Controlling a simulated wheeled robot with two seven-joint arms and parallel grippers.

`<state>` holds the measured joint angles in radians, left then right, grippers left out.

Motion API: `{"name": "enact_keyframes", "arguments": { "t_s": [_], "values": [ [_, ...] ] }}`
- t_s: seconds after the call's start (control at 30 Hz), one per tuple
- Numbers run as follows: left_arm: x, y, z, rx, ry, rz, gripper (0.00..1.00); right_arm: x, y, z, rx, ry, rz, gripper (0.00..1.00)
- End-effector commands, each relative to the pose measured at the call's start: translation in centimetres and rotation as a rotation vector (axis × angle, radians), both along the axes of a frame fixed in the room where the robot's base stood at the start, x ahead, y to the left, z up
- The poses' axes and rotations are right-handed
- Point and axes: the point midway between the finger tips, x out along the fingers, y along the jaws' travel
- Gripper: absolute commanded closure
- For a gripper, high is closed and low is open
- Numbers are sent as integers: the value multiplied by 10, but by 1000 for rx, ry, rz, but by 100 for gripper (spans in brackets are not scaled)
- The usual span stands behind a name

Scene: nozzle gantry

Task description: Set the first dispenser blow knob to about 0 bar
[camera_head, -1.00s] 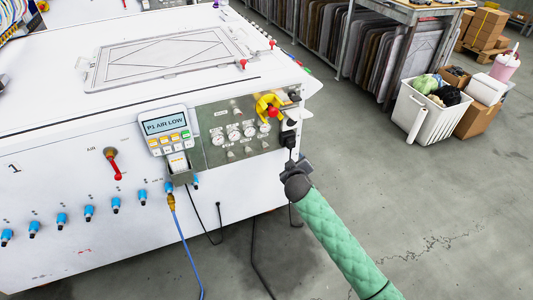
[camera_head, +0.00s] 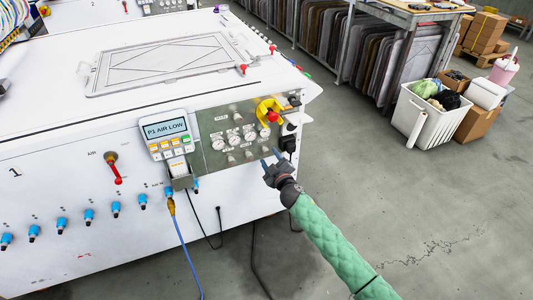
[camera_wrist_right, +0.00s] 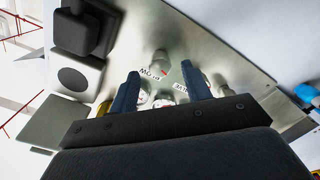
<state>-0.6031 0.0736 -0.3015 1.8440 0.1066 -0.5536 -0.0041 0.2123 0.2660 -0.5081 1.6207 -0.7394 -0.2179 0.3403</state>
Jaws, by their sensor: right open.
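The metal control panel (camera_head: 213,127) on the white machine carries several round gauges (camera_head: 233,140) and small grey knobs (camera_head: 232,158) below them. My right gripper (camera_head: 271,157) is open and empty at the lower right of the panel. Its two blue fingers (camera_wrist_right: 160,75) point at the panel, apart from the pale knob. My left gripper is out of view.
A yellow and red switch (camera_head: 270,111) sits at the panel's upper right, and a black block (camera_head: 287,144) below it. A pendant reading P1 AIR LOW (camera_head: 166,130) hangs left of the panel. A red-handled valve (camera_head: 114,168) is further left.

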Motion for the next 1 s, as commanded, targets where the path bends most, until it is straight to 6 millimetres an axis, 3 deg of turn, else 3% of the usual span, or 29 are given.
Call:
{"name": "enact_keyframes", "arguments": {
  "t_s": [0.3, 0.67, 0.9, 1.0],
  "values": [
    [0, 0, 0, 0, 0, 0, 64, 32, 11, -1, 0, 1, 0, 52],
    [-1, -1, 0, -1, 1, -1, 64, 37, 12, 0, 0, 1, -1, 52],
    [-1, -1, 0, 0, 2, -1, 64, 37, 12, 0, 0, 1, -1, 95],
    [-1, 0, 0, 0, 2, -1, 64, 37, 12, -1, -1, 1, 0, 96]
  ]
}}
